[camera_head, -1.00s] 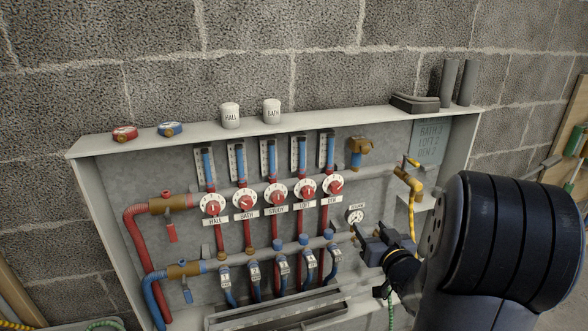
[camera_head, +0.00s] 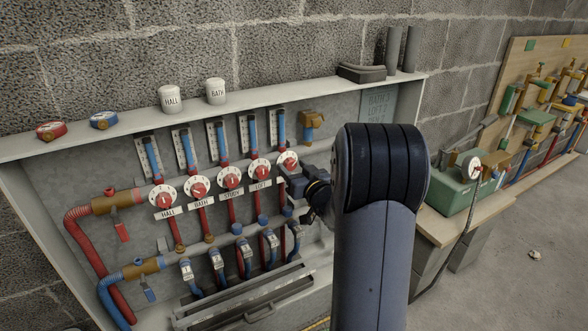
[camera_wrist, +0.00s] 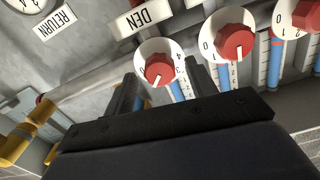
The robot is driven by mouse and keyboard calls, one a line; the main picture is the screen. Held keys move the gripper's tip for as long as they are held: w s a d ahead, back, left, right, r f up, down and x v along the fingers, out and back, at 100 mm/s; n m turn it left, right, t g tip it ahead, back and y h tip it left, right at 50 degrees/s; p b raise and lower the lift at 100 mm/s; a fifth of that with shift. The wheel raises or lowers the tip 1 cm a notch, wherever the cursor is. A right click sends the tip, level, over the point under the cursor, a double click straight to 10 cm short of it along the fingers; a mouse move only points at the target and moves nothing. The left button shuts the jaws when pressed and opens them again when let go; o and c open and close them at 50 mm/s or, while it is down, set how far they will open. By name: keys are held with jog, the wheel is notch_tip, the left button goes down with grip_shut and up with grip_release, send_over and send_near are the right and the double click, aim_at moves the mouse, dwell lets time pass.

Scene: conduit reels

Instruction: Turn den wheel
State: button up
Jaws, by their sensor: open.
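The den wheel is a white numbered dial with a red knob, at the right end of the dial row in the head view (camera_head: 287,161). In the wrist view the den wheel (camera_wrist: 158,66) is upside down, with the DEN plate (camera_wrist: 145,20) above it. A white mark on its knob points down in that picture. My gripper (camera_wrist: 160,82) is open and empty, its two dark fingers on either side of the wheel's lower part in the picture. I cannot tell whether they touch it. In the head view my gripper (camera_head: 308,190) is beside the wheel, partly hidden by my arm.
The loft wheel (camera_head: 260,169) is close by on the left, with more wheels beyond it. Blue-capped valves and pipes (camera_head: 270,240) run below. White caps (camera_head: 216,91) stand on the cabinet's top. A bench with a green box (camera_head: 470,182) stands to the right.

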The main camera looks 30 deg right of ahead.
jog(key=shift+w, duration=0.2)
jog(key=c, duration=1)
jog(key=shift+f+b, duration=0.1)
jog(key=shift+b, duration=0.25)
jog(key=n+b, duration=0.2)
jog(key=shift+f+n+b, duration=0.1)
jog(key=shift+n+b, duration=0.3)
jog(key=n+b, duration=0.3)
jog(key=n, duration=0.1)
jog(key=shift+n+b, duration=0.8)
jog(key=shift+n, duration=0.1)
jog(key=shift+r, duration=0.2)
